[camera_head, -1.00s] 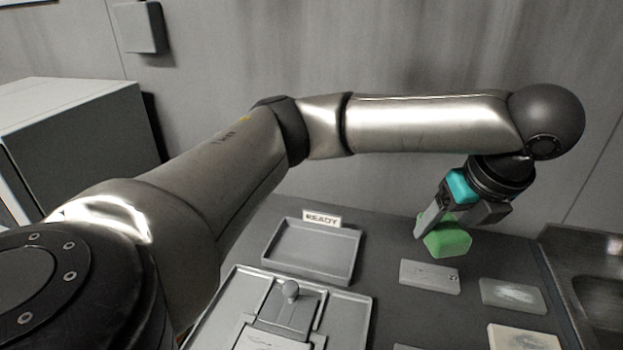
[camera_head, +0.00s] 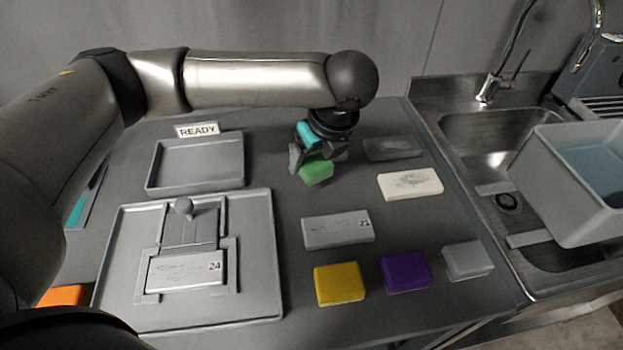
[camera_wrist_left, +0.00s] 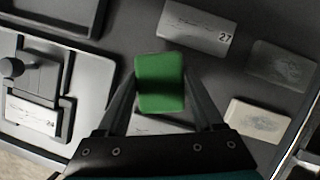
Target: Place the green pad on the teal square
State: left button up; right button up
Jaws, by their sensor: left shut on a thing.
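My left gripper (camera_head: 316,160) is shut on the green pad (camera_head: 316,171) and holds it above the grey table. In the left wrist view, the green pad (camera_wrist_left: 160,82) sits between the two fingers. A teal patch (camera_head: 76,211) shows in a narrow grey holder at the far left of the head view, well away from the pad. My arm covers part of it, so I cannot tell its full shape. My right gripper is not in view.
A numbered plate (camera_head: 338,230), white block (camera_head: 410,184) and dark block (camera_head: 393,148) lie around the gripper. Yellow (camera_head: 339,284), purple (camera_head: 405,271) and grey (camera_head: 467,260) pads line the front. Left are a fixture tray (camera_head: 262,305) and empty READY tray (camera_head: 195,184); right, a sink (camera_head: 460,150).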

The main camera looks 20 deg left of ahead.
aim_at(312, 190)
pick_arm(q)
notch_tip(312, 190, down, 6)
jog(key=shift+r+b, duration=0.15)
jog(key=shift+b, duration=0.55)
jog(key=o, duration=1.3)
jog(key=shift+o, duration=0.2)
